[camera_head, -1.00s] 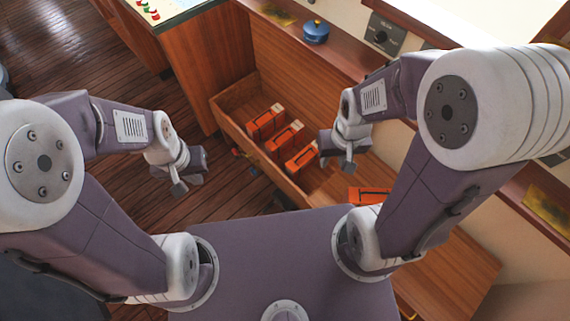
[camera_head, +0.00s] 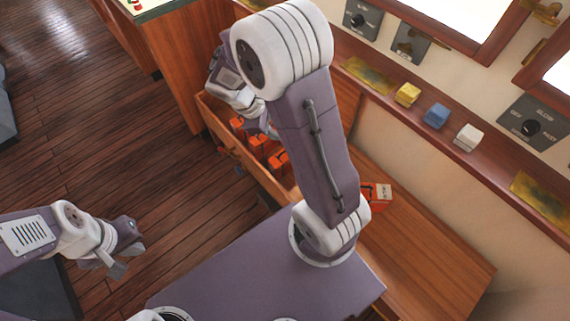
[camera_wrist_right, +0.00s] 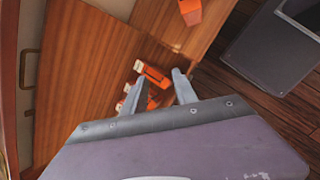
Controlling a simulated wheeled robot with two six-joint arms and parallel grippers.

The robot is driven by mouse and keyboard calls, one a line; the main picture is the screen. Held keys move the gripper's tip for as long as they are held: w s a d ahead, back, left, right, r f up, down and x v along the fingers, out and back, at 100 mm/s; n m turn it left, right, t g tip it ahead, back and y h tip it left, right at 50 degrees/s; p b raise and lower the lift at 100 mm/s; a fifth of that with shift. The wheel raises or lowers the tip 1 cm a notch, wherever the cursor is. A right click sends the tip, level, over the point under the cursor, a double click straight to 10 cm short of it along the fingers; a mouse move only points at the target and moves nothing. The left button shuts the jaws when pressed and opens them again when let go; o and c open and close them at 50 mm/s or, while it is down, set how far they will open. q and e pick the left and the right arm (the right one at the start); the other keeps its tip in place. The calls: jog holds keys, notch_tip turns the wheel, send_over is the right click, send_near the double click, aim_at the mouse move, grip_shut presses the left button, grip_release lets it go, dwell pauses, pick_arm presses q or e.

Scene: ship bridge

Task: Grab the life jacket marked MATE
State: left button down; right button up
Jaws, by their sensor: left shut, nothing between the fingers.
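Several orange life jackets (camera_head: 279,160) stand in a row in the open wooden drawer (camera_head: 215,118). Another orange jacket (camera_head: 372,196) with a pale label lies on the wooden bench top. I cannot read any label, so I cannot tell which is MATE. My right arm reaches over the drawer; its gripper is mostly hidden in the head view. In the right wrist view the right gripper (camera_wrist_right: 160,80) is open, with orange jackets (camera_wrist_right: 152,74) just beyond and between its fingertips. My left gripper (camera_head: 124,254) is shut and empty over the floor at the left.
A ledge along the wall bears a yellow block (camera_head: 407,94), a blue block (camera_head: 436,115) and a white block (camera_head: 468,137). Control panels (camera_head: 534,126) are on the wall. The wooden floor (camera_head: 110,130) left of the drawer is clear.

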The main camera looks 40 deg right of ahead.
jog(key=w+d+f+n+h+b, duration=0.35)
jog(key=w+f+b, duration=0.35)
jog(key=f, duration=0.4)
jog(key=w+d+f+n+h+b, duration=0.3)
jog(key=w+d+f+b, duration=0.2)
jog(key=f+b, duration=0.55)
jog(key=f+n+b, duration=0.1)
jog(key=f+b, duration=0.2)
jog(key=f, duration=0.3)
jog(key=w+f+n+t+h+b, duration=0.1)
jog(key=f+b, duration=0.2)
jog(key=f, duration=0.3)
jog(key=w+f+n+h+b, duration=0.1)
jog(key=f+b, duration=0.2)
jog(key=f, duration=0.3)
jog(key=shift+d+f+n+t, duration=0.25)
jog(key=shift+d+t, duration=0.15)
jog(key=b+x, duration=0.2)
jog(key=x, duration=0.2)
jog(key=shift+a+f, duration=0.1)
jog(key=b+x, duration=0.1)
jog(key=x, duration=0.1)
jog(key=b+x, duration=0.2)
jog(key=shift+s+f, duration=0.1)
jog(key=shift+f, duration=0.25)
jog(key=shift+d+f, duration=0.1)
jog(key=shift+d, duration=0.4)
grip_shut()
